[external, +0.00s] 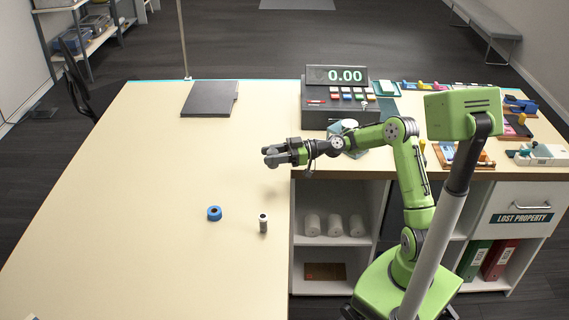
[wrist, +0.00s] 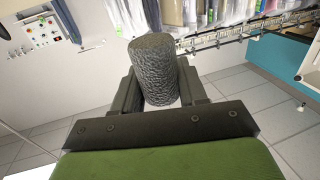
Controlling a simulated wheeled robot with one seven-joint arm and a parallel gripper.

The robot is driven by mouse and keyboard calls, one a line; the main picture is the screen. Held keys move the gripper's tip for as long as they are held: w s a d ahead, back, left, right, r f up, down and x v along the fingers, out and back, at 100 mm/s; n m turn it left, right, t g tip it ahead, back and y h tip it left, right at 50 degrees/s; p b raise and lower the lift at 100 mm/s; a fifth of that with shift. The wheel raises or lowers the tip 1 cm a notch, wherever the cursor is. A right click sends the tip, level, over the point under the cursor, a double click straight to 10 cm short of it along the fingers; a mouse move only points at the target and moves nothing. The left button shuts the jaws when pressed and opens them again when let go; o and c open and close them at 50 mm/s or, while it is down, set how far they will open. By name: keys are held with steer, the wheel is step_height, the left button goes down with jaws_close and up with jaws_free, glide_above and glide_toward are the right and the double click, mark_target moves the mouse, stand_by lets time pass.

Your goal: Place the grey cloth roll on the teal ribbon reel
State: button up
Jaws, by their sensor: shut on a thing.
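My gripper (external: 272,156) is shut on the grey cloth roll (wrist: 153,70), a rough dark-grey cylinder between its two fingers in the wrist view. In the external view the roll's grey end (external: 271,161) shows at the fingertips, above the counter's right part. A round object with a pale top and teal side (external: 343,127) stands behind my arm, partly hidden; I cannot tell for sure whether it is the teal ribbon reel. A blue ring-shaped roll (external: 214,213) lies on the counter, nearer the camera and left of my gripper.
A dark flat board (external: 209,98) lies at the back left, near a thin upright pole (external: 183,40). A till (external: 335,98) stands at the back right. The counter's left part (external: 120,220) is clear.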

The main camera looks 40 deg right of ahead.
steer(key=w+d+r+m+t+h+p, duration=0.1)
steer(key=w+d+r+m+t+h, duration=0.15)
steer(key=d, duration=0.75)
steer(key=w+d+r+m+t+h+p, duration=0.1)
steer(key=d+r+m+t+h, duration=0.15)
steer(key=d, duration=0.75)
step_height(320, 180, up, 5)
steer(key=m+t+h+p, duration=0.2)
steer(key=m+t+h, duration=0.15)
steer(key=h, duration=0.25)
glide_above(349, 123)
steer(key=shift+m, duration=0.35)
step_height(349, 123, down, 10)
steer(key=shift+r+b, duration=0.1)
steer(key=shift+b, duration=0.85)
steer(key=shift+f, duration=0.2)
steer(key=o, duration=1)
